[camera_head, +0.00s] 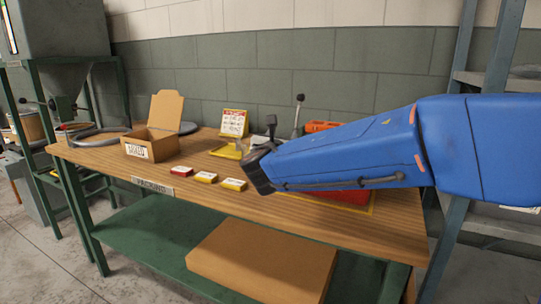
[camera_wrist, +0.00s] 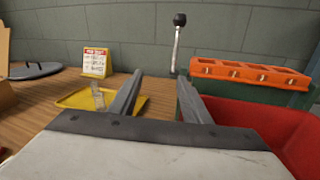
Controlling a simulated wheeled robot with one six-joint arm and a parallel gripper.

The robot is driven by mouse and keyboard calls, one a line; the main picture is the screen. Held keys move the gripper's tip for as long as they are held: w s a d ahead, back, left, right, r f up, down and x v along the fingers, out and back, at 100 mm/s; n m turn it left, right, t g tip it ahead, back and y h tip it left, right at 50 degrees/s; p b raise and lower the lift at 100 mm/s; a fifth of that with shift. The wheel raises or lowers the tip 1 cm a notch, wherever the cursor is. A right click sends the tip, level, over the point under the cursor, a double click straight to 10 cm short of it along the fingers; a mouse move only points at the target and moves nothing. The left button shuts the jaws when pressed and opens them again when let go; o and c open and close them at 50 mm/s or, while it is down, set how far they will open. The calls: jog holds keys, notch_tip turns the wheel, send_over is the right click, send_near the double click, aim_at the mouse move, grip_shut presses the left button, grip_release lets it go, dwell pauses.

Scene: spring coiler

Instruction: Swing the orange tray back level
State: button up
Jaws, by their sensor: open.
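The orange tray (camera_wrist: 250,73), a long piece with several square pockets, shows at the right of the wrist view, above a green part. Its top edge slopes slightly down to the right in that picture. In the head view only a bit of the tray (camera_head: 318,126) shows behind my blue arm. A metal lever with a black knob (camera_wrist: 178,38) stands up at the tray's left end. My gripper (camera_wrist: 160,77) is open and empty, its fingers pointing forward, left of the tray and apart from it. The gripper (camera_head: 258,150) also shows over the bench in the head view.
A red bin (camera_wrist: 283,128) lies close at the right, below the tray. A yellow tray (camera_wrist: 78,99) and a sign card (camera_wrist: 96,62) sit on the wooden bench (camera_head: 105,155). An open carton (camera_head: 165,143) and several small boxes (camera_head: 206,177) stand left.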

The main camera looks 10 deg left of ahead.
jog(key=s+a, duration=0.1)
jog(key=s, duration=1.5)
jog(key=shift+s+a, duration=0.25)
jog(key=shift+s, duration=0.1)
